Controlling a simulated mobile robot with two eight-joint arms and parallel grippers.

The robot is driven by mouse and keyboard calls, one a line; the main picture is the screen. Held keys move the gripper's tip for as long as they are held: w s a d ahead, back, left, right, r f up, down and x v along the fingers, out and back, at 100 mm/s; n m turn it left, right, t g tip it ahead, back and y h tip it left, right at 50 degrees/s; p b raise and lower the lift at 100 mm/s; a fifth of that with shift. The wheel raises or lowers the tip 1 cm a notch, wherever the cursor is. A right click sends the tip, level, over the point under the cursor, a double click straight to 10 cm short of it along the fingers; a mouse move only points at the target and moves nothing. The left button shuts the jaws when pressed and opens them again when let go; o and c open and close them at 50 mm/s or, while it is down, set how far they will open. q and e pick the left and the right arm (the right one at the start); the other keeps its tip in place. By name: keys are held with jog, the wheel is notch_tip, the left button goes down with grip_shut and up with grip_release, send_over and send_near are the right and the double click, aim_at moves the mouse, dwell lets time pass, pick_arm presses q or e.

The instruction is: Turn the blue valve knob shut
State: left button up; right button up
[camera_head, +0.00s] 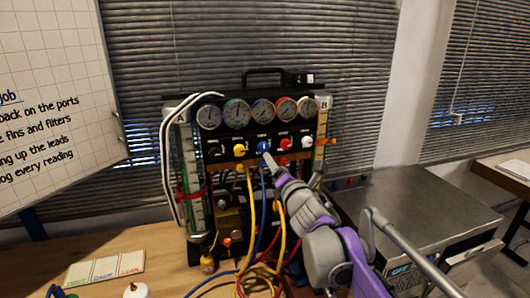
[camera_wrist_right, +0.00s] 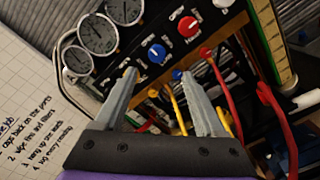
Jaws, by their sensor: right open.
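The blue valve knob (camera_head: 264,146) is in the middle of the row of knobs on the black gauge panel, below the round gauges. It also shows in the right wrist view (camera_wrist_right: 157,53), with a white pointer mark that is too small to read for angle. My right gripper (camera_head: 269,158) is just in front of and below this knob in the head view. In the right wrist view my right gripper (camera_wrist_right: 159,75) is open and empty, with the blue knob beyond its fingertips, roughly between them. Contact is not visible. My left gripper is out of view.
A yellow knob (camera_head: 240,150) and a red knob (camera_head: 285,144) sit on either side of the blue one. Blue, yellow and red hoses (camera_head: 282,225) hang just below the knobs. A metal-topped unit (camera_head: 415,200) stands to the right, and a whiteboard (camera_head: 55,90) to the left.

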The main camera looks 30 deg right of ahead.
aim_at(264, 149)
jog(key=shift+n, duration=0.3)
jog(key=x, duration=0.5)
jog(key=p+x, duration=0.1)
jog(key=x, duration=0.5)
jog(key=shift+w+a+r, duration=0.15)
jog(key=shift+w+a, duration=0.05)
grip_shut()
